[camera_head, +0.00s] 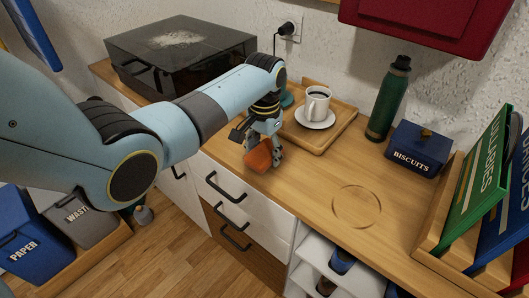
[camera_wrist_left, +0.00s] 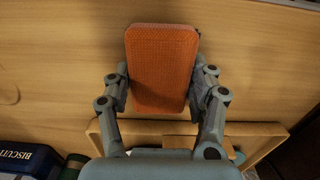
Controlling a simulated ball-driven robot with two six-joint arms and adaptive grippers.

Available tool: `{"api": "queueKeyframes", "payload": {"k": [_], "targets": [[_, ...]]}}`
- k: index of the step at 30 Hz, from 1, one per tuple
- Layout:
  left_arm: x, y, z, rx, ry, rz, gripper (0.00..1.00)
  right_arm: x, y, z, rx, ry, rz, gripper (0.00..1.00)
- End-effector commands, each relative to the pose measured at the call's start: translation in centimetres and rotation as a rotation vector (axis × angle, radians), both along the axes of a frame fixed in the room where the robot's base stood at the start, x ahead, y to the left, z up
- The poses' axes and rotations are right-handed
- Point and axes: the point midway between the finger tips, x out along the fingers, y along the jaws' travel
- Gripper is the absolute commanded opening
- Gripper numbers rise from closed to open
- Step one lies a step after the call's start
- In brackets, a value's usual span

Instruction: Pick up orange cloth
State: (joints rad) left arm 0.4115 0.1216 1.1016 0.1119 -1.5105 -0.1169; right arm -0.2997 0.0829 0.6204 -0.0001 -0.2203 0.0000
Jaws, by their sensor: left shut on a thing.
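The orange cloth (camera_head: 259,159) shows as a folded, rounded block with a woven texture. In the head view it is at the counter's front edge, below my left gripper (camera_head: 262,150). In the left wrist view the cloth (camera_wrist_left: 162,68) sits between the two fingers of my left gripper (camera_wrist_left: 161,92), which press on its left and right sides. The gripper is shut on it. I cannot tell whether the cloth touches the counter. My right gripper is not in view.
A wooden tray (camera_head: 338,127) with a white cup (camera_head: 317,103) on a saucer stands just behind. A green bottle (camera_head: 388,98), a blue biscuit tin (camera_head: 417,149) and upright folders (camera_head: 478,180) are to the right. The counter (camera_head: 300,187) right of the cloth is clear.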

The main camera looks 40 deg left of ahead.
Motion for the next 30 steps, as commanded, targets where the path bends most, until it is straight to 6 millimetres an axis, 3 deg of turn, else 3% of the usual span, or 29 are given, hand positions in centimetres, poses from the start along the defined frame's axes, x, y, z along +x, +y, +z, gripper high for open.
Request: {"api": "queueKeyframes", "payload": {"k": [5, 10, 22, 30], "targets": [[0.1, 0.0, 1.2, 0.001, -0.002, 0.000, 0.31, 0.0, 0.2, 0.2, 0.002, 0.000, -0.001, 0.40], [0.1, 0.1, 4.1, 0.001, -0.005, 0.000, 0.31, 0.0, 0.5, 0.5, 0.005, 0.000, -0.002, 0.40], [5.3, -7.2, 9.1, -0.003, -0.003, -0.001, 0.31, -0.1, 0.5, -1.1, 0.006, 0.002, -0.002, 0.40], [6.8, -9.3, 10.8, 0.000, 0.000, 0.000, 0.31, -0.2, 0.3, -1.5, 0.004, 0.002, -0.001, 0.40]]}}
